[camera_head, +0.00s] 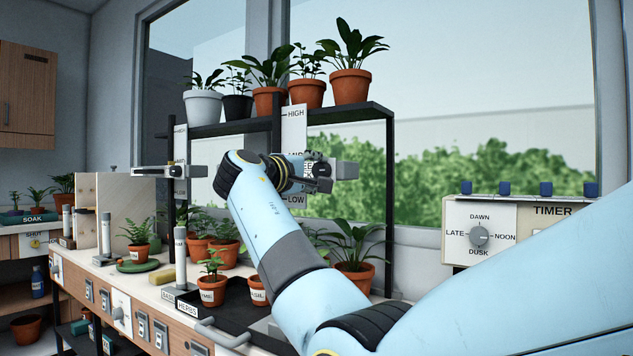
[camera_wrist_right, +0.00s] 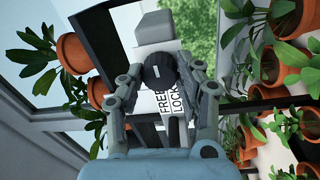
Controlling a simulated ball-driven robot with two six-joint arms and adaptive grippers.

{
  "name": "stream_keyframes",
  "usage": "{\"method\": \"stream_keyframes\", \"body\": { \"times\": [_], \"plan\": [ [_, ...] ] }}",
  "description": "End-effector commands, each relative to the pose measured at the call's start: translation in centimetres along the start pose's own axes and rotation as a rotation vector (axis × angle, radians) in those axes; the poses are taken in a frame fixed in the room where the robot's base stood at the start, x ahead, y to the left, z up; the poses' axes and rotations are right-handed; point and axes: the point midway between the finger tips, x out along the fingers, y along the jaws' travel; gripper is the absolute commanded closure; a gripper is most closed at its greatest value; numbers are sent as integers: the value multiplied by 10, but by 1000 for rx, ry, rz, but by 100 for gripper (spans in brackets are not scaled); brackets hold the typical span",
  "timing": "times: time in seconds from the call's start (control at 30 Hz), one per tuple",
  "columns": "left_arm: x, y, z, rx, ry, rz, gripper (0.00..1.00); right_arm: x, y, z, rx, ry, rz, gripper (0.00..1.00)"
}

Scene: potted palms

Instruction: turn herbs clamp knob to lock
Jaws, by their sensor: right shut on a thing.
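The herbs clamp (camera_head: 346,170) is a grey block on the upright scale plate (camera_head: 294,120) marked HIGH and LOW, level with the lower marks. Its round black knob (camera_wrist_right: 157,72) shows in the right wrist view, with a short white mark on its face. The label beside it (camera_wrist_right: 170,103) reads FREE and LOCK. My right gripper (camera_head: 318,178) is at the clamp; in the wrist view its two fingers (camera_wrist_right: 160,76) are shut on the knob from both sides. The white mark's exact setting is hard to tell. My left gripper is not in view.
Potted plants stand on the black shelf (camera_head: 233,128) above the clamp. Another clamp (camera_head: 150,172) is on a rail to the left. A timer box (camera_head: 490,240) stands at right by the window.

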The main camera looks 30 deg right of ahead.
Motion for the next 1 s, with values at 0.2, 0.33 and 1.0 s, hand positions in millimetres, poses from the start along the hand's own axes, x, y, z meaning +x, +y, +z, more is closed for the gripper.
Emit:
{"method": "stream_keyframes", "body": {
  "times": [0.2, 0.33, 1.0],
  "plan": [
    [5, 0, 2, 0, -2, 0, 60, 0, -1, 0, 39, -3, -1, 97],
    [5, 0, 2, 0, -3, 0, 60, 0, -1, 0, 47, -3, -1, 97],
    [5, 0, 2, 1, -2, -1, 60, 0, 0, 0, 46, -2, 0, 42]
  ]
}}
